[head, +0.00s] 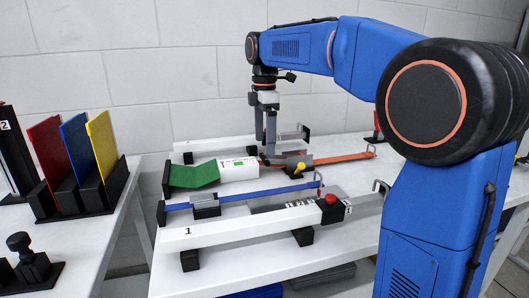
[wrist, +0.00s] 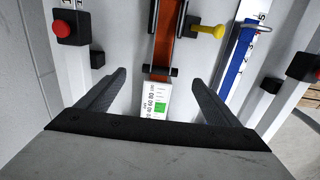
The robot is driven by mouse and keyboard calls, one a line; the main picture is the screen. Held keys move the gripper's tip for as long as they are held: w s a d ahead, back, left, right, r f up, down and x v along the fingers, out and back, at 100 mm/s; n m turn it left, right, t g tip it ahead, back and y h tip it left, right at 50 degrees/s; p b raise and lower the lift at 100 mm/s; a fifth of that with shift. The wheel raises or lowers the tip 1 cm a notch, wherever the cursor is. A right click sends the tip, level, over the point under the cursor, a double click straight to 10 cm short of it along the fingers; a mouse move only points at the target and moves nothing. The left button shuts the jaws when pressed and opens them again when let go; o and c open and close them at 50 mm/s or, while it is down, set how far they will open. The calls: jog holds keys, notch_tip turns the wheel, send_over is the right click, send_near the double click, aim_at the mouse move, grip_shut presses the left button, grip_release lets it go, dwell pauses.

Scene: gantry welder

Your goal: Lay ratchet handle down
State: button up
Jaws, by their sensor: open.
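The yellow-tipped ratchet handle (head: 300,168) sticks out from the ratchet on the orange strap (head: 345,158). In the wrist view the yellow handle (wrist: 207,31) points to the right of the orange strap (wrist: 165,45), above and beyond my right finger. My gripper (head: 268,145) hangs fingers down behind and left of the handle, apart from it. In the wrist view my gripper (wrist: 158,80) is open, with nothing held between the fingers. A white gauge (wrist: 155,98) with numbers and a green patch shows between and below them.
The white gauge (head: 238,170) lies beside a green bent piece (head: 193,175). A blue strap (head: 250,193) and a white beam numbered 1 (head: 215,236) with a red button (head: 331,198) lie in front. Red, blue and yellow panels stand in a rack (head: 112,187) at left.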

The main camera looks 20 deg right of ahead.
aim_at(264, 157)
jog(key=shift+f, duration=2.25)
jog(key=c, duration=1.5)
jog(key=shift+r, duration=0.1)
jog(key=shift+c, duration=0.2)
